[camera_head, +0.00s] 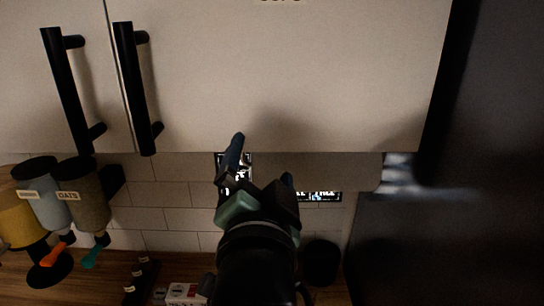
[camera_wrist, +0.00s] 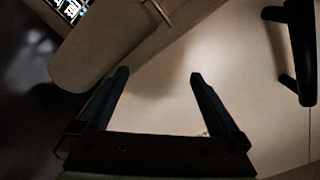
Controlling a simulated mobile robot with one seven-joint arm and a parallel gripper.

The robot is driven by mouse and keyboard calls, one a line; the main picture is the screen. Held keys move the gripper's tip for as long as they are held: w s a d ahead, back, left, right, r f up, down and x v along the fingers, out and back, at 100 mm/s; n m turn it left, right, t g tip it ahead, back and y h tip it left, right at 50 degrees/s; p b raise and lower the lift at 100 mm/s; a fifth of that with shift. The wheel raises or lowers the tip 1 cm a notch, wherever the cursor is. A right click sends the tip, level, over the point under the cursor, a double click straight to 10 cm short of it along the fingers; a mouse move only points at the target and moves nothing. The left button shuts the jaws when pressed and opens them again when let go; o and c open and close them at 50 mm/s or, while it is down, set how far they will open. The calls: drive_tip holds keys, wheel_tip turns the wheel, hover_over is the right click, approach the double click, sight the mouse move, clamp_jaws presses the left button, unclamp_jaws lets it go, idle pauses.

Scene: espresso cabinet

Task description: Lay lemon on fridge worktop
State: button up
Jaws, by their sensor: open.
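My gripper (camera_head: 262,158) is raised in front of the closed upper cabinet and the tiled wall below it in the head view. Its two dark fingers stand apart with nothing between them, as the wrist view (camera_wrist: 160,73) also shows. No lemon is seen in either view. I cannot tell whether any surface in view is the fridge worktop.
Pale cabinet doors (camera_head: 270,75) with black bar handles (camera_head: 137,90) are close ahead. A tall dark panel (camera_head: 470,210) fills the right. Dispensers (camera_head: 80,195), one labelled OATS, hang at left above a wooden counter (camera_head: 90,285). A dark round item (camera_head: 321,262) is low right.

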drive_tip(key=s+r+n+t, duration=0.4)
drive_tip(key=s+r, duration=0.2)
drive_tip(key=r, duration=0.5)
drive_tip(key=s+d+r+n+t, duration=0.1)
drive_tip(key=s+r+n+t, duration=0.3)
drive_tip(key=s+r, duration=0.3)
wheel_tip(320, 180, up, 4)
drive_tip(key=shift+f+n+t, duration=0.1)
drive_tip(key=shift+n+t, duration=0.3)
drive_tip(key=shift+t, duration=0.1)
